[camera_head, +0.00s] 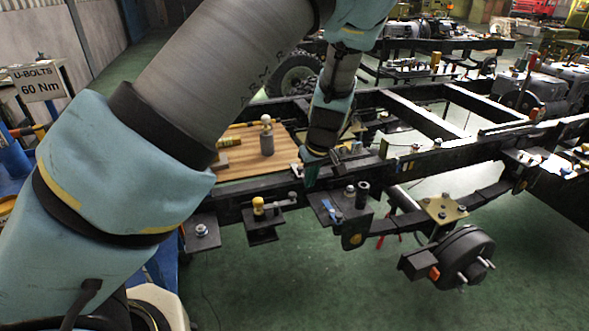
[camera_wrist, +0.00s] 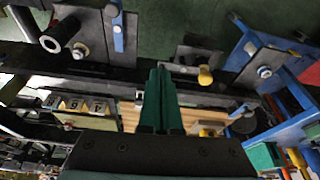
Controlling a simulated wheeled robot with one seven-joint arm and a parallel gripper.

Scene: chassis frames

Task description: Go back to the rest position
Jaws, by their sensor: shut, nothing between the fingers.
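My gripper (camera_head: 311,172) hangs at the end of my arm, over the near rail of the black chassis frame (camera_head: 464,151), right of the wooden board (camera_head: 238,159). In the wrist view the green fingers of my gripper (camera_wrist: 157,88) are together with nothing between them. Beyond the fingertips lies the dark rail (camera_wrist: 130,62). The fingertips are partly hidden in the head view by their small size and the dark parts around them.
A grey cylinder with a pale knob (camera_head: 267,138) stands on the board. Brackets with bolts (camera_head: 347,203) line the rail. A wheel hub (camera_head: 463,258) hangs at lower right. A sign reading U-BOLTS 60 Nm (camera_head: 40,83) is at left. Green floor (camera_head: 300,285) is clear in front.

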